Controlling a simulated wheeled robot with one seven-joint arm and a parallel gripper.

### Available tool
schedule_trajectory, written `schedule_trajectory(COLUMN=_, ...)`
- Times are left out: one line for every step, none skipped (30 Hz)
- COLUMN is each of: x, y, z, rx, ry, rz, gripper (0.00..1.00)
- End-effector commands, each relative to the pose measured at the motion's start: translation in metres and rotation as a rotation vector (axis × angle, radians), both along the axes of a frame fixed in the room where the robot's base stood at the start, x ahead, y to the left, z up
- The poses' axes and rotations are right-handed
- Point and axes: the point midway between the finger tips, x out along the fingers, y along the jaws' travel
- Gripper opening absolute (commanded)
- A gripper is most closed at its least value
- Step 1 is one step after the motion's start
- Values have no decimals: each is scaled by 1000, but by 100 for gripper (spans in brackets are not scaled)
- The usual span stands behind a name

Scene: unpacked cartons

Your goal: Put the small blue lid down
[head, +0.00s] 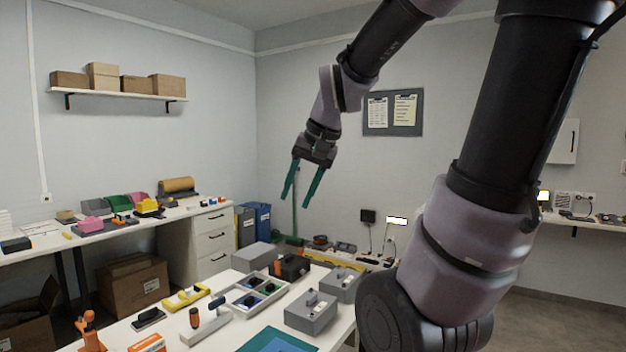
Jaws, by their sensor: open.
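My gripper (296,201) is raised above the table and points downward. Its two green fingers are apart with nothing visible between them. A grey divided tray (236,310) stands on the table below and left of the gripper. Small dark, blue and green items lie in its compartments. They are too small to tell whether one of them is the small blue lid. I cannot make out the lid for certain anywhere else in view.
The table also holds grey boxes (311,315), a black case (291,267), a yellow tool (187,298), an orange-and-white box (148,343) and a teal mat (276,341). A cluttered side bench (178,214) stands at the left. The air around the gripper is clear.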

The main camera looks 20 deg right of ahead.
Motion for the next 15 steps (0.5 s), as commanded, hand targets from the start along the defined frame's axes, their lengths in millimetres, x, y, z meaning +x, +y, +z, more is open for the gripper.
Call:
schedule_trajectory(x=-15, y=0, z=11, rx=-17, ry=-49, rz=16, gripper=46)
schedule_trajectory(x=-23, y=-1, z=16, rx=-26, ry=-72, rz=24, gripper=46)
schedule_trajectory(x=-32, y=-1, z=21, rx=-38, ry=-101, rz=35, gripper=46)
schedule_trajectory(x=-38, y=-2, z=25, rx=-48, ry=-120, rz=42, gripper=46)
schedule_trajectory(x=-44, y=-2, z=28, rx=-56, ry=-138, rz=49, gripper=46)
schedule_trajectory(x=-51, y=-2, z=31, rx=-65, ry=-158, rz=55, gripper=46)
schedule_trajectory(x=-55, y=-3, z=32, rx=-71, ry=-170, rz=59, gripper=46)
schedule_trajectory(x=-59, y=-3, z=34, rx=-76, ry=-181, rz=63, gripper=46)
schedule_trajectory(x=-63, y=-4, z=35, rx=-83, ry=-194, rz=67, gripper=46)
schedule_trajectory(x=-65, y=-4, z=36, rx=-87, ry=-201, rz=69, gripper=46)
schedule_trajectory(x=-67, y=-4, z=37, rx=-90, ry=-206, rz=71, gripper=46)
schedule_trajectory(x=-69, y=-4, z=37, rx=-92, ry=-211, rz=73, gripper=46)
schedule_trajectory(x=-69, y=-4, z=37, rx=-94, ry=-213, rz=74, gripper=46)
schedule_trajectory(x=-70, y=-4, z=37, rx=-95, ry=-214, rz=75, gripper=46)
schedule_trajectory(x=-70, y=-4, z=37, rx=-95, ry=-214, rz=75, gripper=46)
